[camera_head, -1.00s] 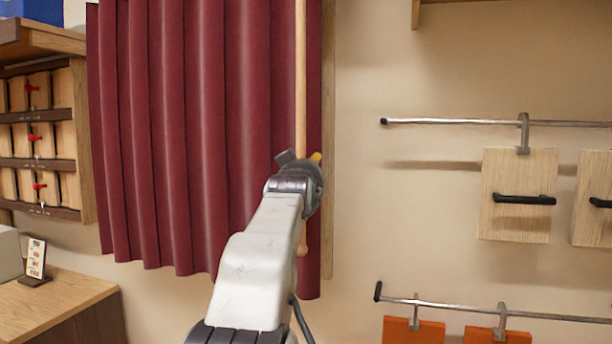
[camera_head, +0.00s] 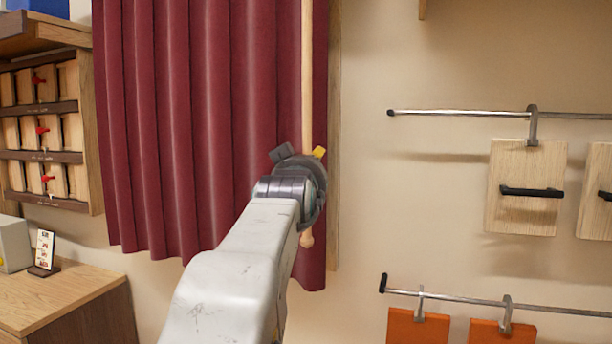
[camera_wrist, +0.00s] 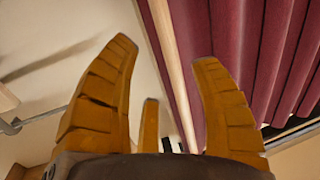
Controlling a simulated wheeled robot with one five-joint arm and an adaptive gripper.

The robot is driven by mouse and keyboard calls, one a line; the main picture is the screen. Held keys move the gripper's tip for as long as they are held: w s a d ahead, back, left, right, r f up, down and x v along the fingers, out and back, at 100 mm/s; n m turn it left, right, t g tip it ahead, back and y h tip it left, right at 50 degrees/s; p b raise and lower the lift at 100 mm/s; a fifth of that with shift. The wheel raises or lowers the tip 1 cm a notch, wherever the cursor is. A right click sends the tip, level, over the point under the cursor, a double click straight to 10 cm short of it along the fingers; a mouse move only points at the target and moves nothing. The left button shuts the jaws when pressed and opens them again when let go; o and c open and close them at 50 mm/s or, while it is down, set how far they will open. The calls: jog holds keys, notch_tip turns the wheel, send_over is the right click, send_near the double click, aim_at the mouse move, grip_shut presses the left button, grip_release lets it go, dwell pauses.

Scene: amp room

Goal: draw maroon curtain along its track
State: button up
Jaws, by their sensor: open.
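The maroon curtain (camera_head: 190,120) hangs in folds at left of centre in the head view, and it fills the upper right of the wrist view (camera_wrist: 245,45). A pale wooden wand (camera_head: 307,70) hangs in front of its right edge, with a rounded end (camera_head: 306,240) below my wrist. My gripper (camera_head: 300,155) is in front of the wand's lower part, which it partly hides. In the wrist view my gripper (camera_wrist: 163,50) is open, and the wand (camera_wrist: 170,50) runs between its spread orange fingers as pictured. I cannot tell if they touch. The track is out of view.
A wooden cabinet with small drawers (camera_head: 40,130) and a desk (camera_head: 60,295) with a small sign stand at left. On the right wall, metal rails (camera_head: 460,114) carry hanging wooden boards (camera_head: 525,190) and orange panels (camera_head: 418,328).

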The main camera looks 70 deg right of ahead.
jog(key=shift+v, duration=1.65)
